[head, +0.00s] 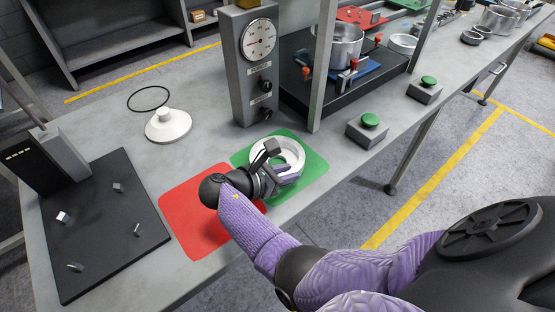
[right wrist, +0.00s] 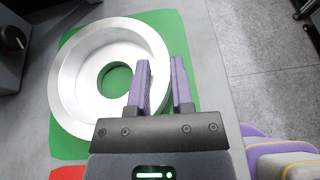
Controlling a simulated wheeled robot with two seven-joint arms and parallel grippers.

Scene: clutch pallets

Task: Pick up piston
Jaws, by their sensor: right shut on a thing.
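The piston, a silver-white ring-shaped part with a wide central hole (head: 297,150), sits on the green mat (head: 317,170). It also shows in the right wrist view (right wrist: 72,85), flat over the green mat; I cannot tell whether it is lifted at all. My right gripper (head: 283,172) is at the ring's near side. In the right wrist view its two purple fingers (right wrist: 161,65) straddle the ring's right wall, one inside and one outside, and are shut on it. The fingertips' contact is partly hidden. My left gripper is not in view.
A red mat (head: 190,215) lies left of the green one. A white disc with a knob (head: 168,126) and a black O-ring (head: 148,98) lie behind. A gauge post (head: 256,85) stands close behind the ring. Green-button boxes (head: 367,131) stand right.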

